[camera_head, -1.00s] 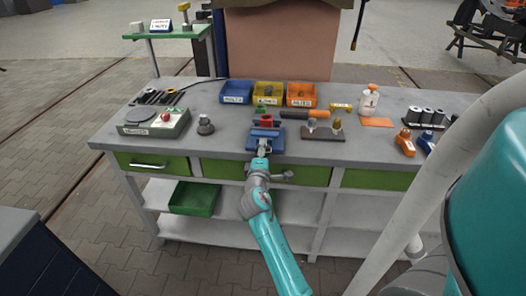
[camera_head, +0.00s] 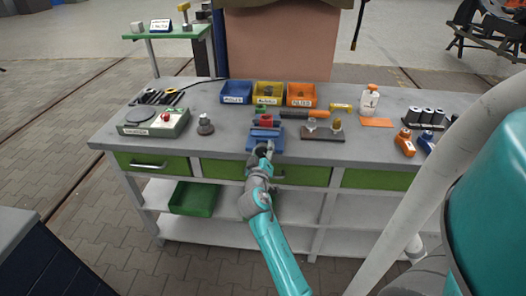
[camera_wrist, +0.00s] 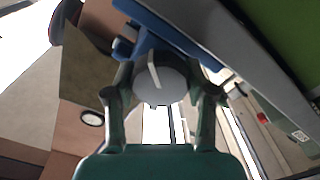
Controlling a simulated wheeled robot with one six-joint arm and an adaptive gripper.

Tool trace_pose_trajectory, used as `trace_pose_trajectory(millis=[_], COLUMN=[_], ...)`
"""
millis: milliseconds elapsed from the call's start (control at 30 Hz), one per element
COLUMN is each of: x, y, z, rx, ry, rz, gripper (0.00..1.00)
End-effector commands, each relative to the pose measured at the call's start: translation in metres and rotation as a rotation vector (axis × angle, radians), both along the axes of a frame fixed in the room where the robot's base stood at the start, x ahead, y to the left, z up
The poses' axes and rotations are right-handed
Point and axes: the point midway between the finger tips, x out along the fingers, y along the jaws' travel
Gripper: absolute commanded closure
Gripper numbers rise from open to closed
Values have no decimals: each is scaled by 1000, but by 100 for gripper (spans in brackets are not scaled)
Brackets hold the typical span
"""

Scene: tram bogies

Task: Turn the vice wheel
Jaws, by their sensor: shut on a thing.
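The blue vice (camera_head: 264,134) stands at the front edge of the workbench, with a red piece (camera_head: 266,120) at its top. In the wrist view, the blue vice body (camera_wrist: 150,27) runs diagonally above a round grey vice wheel (camera_wrist: 160,88), which has a pale bar across its face. My gripper (camera_wrist: 164,92) has one finger on each side of the wheel and is shut on it. In the head view, my gripper (camera_head: 263,150) is at the front of the vice and hides the wheel.
Blue (camera_head: 236,93), yellow (camera_head: 269,94) and orange (camera_head: 301,95) bins stand behind the vice. A green-topped device (camera_head: 153,122) is to the left; a brown holder (camera_head: 323,134) is close on the right. Drawers (camera_head: 300,175) lie below the bench edge.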

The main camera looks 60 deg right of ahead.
Motion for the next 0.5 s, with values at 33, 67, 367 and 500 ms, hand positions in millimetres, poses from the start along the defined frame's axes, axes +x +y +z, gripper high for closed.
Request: trace_pose_trajectory(millis=[33, 67, 367, 500], x=[0, 0, 0, 0], y=[0, 0, 0, 0], z=[-1, -1, -2, -2], rx=[20, 30, 139, 189], ry=[-40, -65, -329, -448], rz=[-1, -1, -1, -1], gripper=[80, 80, 80, 80])
